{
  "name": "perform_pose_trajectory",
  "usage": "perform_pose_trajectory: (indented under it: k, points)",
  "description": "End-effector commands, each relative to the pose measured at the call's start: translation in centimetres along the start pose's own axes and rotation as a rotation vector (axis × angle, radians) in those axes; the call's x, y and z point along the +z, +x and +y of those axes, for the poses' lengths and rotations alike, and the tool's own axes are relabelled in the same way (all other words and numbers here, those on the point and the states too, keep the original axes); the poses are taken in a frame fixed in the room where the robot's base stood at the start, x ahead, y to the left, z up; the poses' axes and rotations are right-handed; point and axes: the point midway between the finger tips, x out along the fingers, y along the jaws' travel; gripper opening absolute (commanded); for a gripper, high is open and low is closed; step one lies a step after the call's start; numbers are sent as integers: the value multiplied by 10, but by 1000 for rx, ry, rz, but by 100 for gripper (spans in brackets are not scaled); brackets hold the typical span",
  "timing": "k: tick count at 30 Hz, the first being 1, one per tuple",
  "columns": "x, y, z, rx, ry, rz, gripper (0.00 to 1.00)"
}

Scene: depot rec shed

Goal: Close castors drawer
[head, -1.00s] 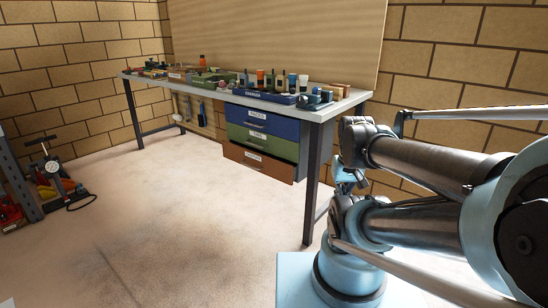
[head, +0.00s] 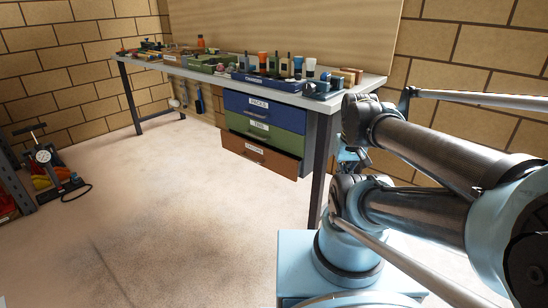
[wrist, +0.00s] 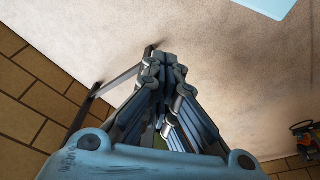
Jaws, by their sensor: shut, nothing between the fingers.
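The castors drawer (head: 257,155) is the lowest, brown-orange one of three under the workbench in the head view.
The workbench (head: 372,85) carries many bottles, tools and boxes along its top. Its front leg (head: 319,170) stands just right of the drawers. A floor pump (head: 45,160) stands at the left. The floor (head: 170,220) in front of the drawers is clear.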

Motion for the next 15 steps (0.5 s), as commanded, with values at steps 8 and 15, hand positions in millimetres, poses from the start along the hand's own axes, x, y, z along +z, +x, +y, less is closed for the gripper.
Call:
perform_pose_trajectory:
  k: [8, 15]
  points:
    - [-45, -16, -6, 25, -279, -11, 0]
    - [-97, -23, -19, 55, -612, -30, 0]
